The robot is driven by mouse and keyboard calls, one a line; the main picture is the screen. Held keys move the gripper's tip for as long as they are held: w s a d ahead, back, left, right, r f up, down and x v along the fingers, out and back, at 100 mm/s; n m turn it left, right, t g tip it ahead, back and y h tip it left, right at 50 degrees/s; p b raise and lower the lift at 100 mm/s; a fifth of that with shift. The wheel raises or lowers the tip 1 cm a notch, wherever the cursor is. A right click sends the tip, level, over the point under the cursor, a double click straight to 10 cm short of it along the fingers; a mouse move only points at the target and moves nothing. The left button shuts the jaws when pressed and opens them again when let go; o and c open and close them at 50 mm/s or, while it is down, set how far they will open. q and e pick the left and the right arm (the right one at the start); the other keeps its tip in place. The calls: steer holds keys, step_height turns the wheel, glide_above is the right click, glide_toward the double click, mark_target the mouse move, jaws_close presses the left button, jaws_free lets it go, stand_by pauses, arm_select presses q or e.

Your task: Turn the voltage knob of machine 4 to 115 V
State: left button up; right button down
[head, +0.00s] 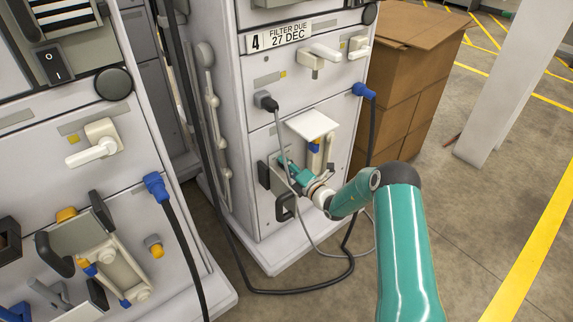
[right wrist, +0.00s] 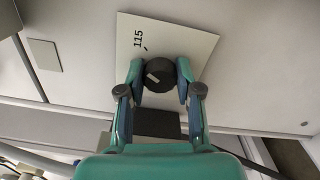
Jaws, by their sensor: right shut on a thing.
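Machine 4 (head: 258,75) stands in the middle of the head view, with a label reading "4 FILTER DUE 27 DEC". In the right wrist view, a round dark knob (right wrist: 160,75) sits on a white plate (right wrist: 190,42) marked "115" with a short tick. The light pointer on the knob slants to the upper left, and its tip is apart from the tick. My right gripper (right wrist: 158,80) is shut on the knob, one finger at each side. In the head view my right gripper (head: 283,163) is at the machine's lower front, and the knob cannot be made out. My left gripper is out of view.
Another machine (head: 105,170) stands at the left with a blue plug (head: 157,187). A grey cable hangs near my right gripper, and a black cable (head: 300,291) loops on the floor. Cardboard boxes (head: 400,80) stand behind machine 4. The floor at the right is open beyond a white post.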

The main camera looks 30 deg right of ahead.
steer(key=shift+d+f+m, duration=0.1)
steer(key=shift+d+m, duration=0.15)
steer(key=shift+m, duration=1.15)
steer(key=shift+s, duration=0.1)
steer(key=c, duration=0.8)
jaws_free()
steer(key=shift+f, duration=0.1)
steer(key=shift+a, duration=0.1)
steer(key=s, duration=0.8)
steer(key=s+d, duration=0.1)
steer(key=s, duration=0.3)
